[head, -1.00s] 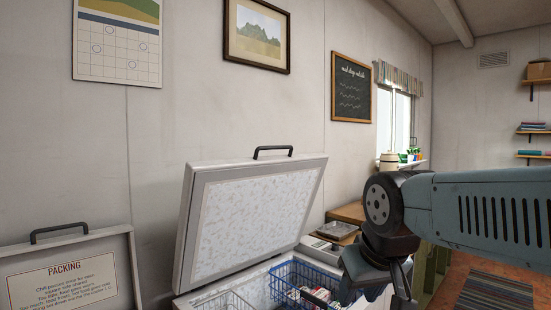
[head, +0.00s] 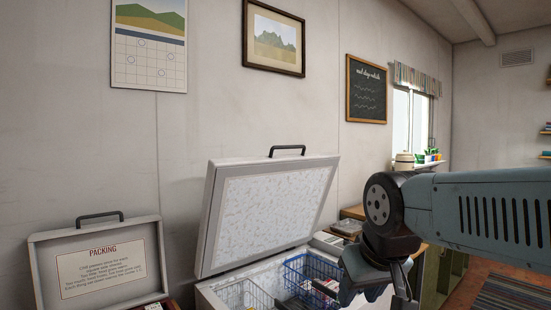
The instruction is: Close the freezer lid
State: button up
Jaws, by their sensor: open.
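The freezer lid (head: 270,210) stands raised and tilted back against the wall side, its frosted inner face toward me. A dark handle (head: 287,150) sits on its top edge. The freezer (head: 222,289) below is open. Inside are a blue wire basket (head: 303,266) with packets and a white wire basket (head: 240,296). My gripper (head: 375,293) is dark, open and empty. It appears in front of the freezer's right part, to the right of the lid and apart from it. It hides part of the freezer's right end.
A second raised lid with a packing label (head: 100,270) and its own handle stands at the left. A wooden counter (head: 352,212) and a window (head: 410,125) are behind to the right. Open floor with a striped rug (head: 510,298) lies at the far right.

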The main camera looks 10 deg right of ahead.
aim_at(254, 208)
jog(key=u, duration=0.05)
jog(key=k, duration=0.3)
jog(key=z, duration=0.2)
jog(key=i, duration=0.55)
jog(key=u, duration=0.1)
jog(key=k, duration=0.5)
jog(key=u, duration=0.45)
jog(key=i, duration=1.1)
jog(key=z, duration=0.6)
